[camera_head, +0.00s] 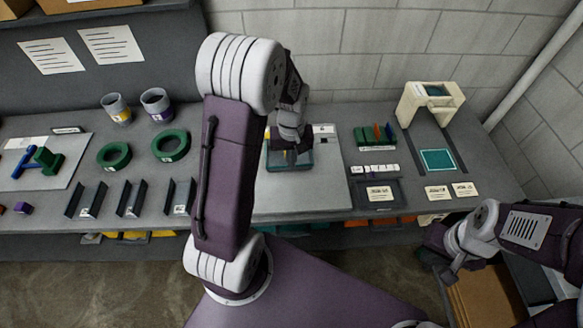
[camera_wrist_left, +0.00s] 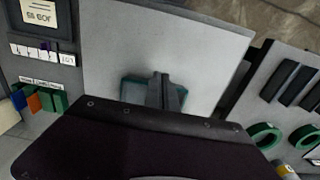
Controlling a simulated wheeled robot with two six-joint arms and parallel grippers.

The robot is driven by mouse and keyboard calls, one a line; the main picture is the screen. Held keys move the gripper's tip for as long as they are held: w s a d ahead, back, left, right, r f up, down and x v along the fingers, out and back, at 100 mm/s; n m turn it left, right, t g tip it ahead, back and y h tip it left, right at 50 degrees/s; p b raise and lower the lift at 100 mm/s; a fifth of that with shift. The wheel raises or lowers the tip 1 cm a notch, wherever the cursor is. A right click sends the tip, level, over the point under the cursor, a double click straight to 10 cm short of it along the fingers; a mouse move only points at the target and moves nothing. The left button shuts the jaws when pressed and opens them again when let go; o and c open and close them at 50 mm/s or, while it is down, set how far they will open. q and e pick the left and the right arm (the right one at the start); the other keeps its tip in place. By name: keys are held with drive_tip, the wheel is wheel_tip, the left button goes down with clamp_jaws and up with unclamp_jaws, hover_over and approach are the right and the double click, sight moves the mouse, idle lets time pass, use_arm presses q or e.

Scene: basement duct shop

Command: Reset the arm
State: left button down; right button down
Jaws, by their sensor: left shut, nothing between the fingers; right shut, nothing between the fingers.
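My left arm rises from my base and bends over the bench. My left gripper (camera_head: 291,154) points down over a teal-rimmed tray (camera_head: 305,161) on the pale board, and its fingers look closed with nothing between them. In the left wrist view the closed fingers (camera_wrist_left: 165,92) stand in front of the same tray (camera_wrist_left: 133,88); whether they touch it I cannot tell. My right gripper (camera_head: 452,272) is shut and empty at the lower right, in front of the bench and low over the floor area.
Green rings (camera_head: 171,146), cups (camera_head: 157,104) and dark angled channels (camera_head: 132,198) stand left of my left arm. Coloured blocks (camera_head: 375,135), a cream frame (camera_head: 431,101) and label cards (camera_head: 438,192) lie to the right. A cardboard box (camera_head: 487,297) is below my right gripper.

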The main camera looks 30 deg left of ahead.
use_arm(q)
drive_tip(key=s+d+r+m, duration=0.1)
drive_tip(key=s+d+m, duration=0.2)
drive_tip(key=s, duration=0.2)
drive_tip(key=s+d+r+m+t, duration=0.1)
drive_tip(key=s+d+m, duration=0.2)
drive_tip(key=s, duration=0.3)
drive_tip(key=shift+r, duration=0.35)
drive_tip(key=shift+w, duration=0.1)
idle(0.4)
